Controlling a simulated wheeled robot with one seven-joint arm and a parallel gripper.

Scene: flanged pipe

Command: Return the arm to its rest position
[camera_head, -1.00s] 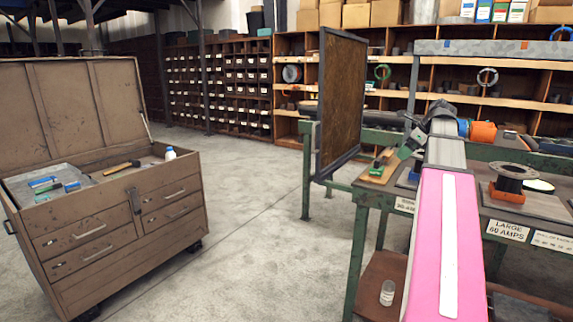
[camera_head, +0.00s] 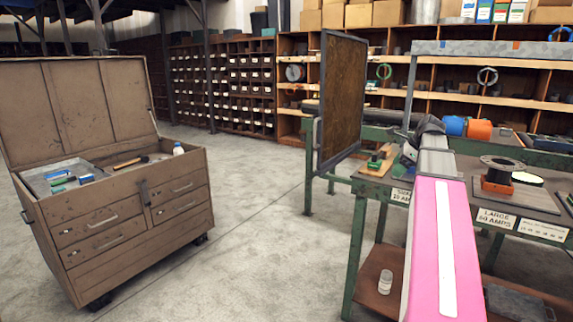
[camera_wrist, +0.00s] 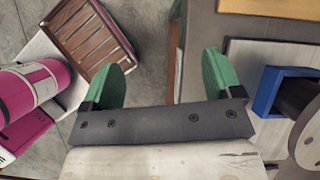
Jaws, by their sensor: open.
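My gripper (camera_wrist: 165,62) shows in the wrist view with its two green fingers spread wide. Nothing is between the fingers. My arm (camera_head: 440,240), pink with a white stripe, reaches from the bottom of the head view toward the green workbench (camera_head: 359,250). In the head view the arm's far end is at the bench's left part, and the arm's own links hide the gripper's fingers there.
A wooden board with a small green item (camera_head: 375,160) lies on the bench's left end, close to my arm. A dark upright panel (camera_head: 340,100) stands behind it. A black spool (camera_head: 502,168) sits right of the arm. Open floor (camera_head: 265,225) separates bench and tool chest (camera_head: 110,230).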

